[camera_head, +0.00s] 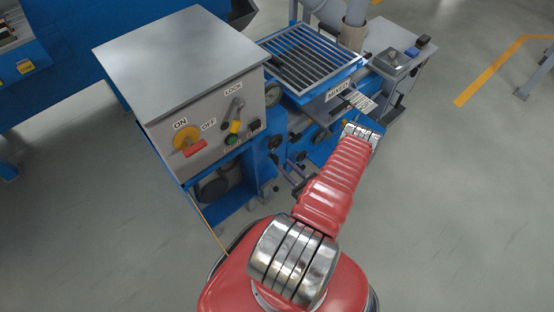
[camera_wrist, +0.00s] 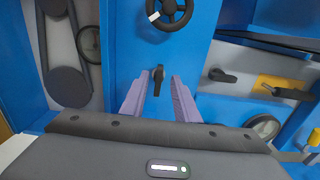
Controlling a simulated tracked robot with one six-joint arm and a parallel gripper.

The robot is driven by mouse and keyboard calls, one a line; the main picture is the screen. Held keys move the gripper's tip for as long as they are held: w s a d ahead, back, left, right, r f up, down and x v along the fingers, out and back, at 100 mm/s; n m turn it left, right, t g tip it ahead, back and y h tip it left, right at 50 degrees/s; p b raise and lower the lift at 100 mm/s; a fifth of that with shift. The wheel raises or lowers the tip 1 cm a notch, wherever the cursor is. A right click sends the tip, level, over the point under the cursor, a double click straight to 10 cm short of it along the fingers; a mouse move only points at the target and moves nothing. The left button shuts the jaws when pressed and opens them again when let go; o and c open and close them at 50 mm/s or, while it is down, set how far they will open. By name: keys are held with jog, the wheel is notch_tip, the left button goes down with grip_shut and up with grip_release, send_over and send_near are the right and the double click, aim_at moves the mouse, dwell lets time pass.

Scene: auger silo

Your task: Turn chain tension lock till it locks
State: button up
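A small black turn handle (camera_wrist: 158,79) stands out from a blue panel in the wrist view, its grip pointing roughly up and down. No label for the chain tension lock is readable, so I cannot tell for certain that this is it. My gripper (camera_wrist: 158,82) is open. Its two pale purple fingers appear on either side of the handle, with a gap on each side; I cannot tell how far their tips are from it in depth. In the head view my gripper (camera_head: 293,178) is mostly hidden by the machine and my arm, low at the blue side.
A black handwheel (camera_wrist: 170,12) is just above the handle. A belt drive (camera_wrist: 67,85) is at the left. Another black lever (camera_wrist: 222,75) and a yellow plate (camera_wrist: 282,86) are at the right. A control box (camera_head: 205,120) with switches stands left of the grated hopper (camera_head: 308,60).

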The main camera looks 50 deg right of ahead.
aim_at(278, 159)
jog(key=shift+x, duration=3.2)
grip_shut()
jog(key=shift+a, duration=0.1)
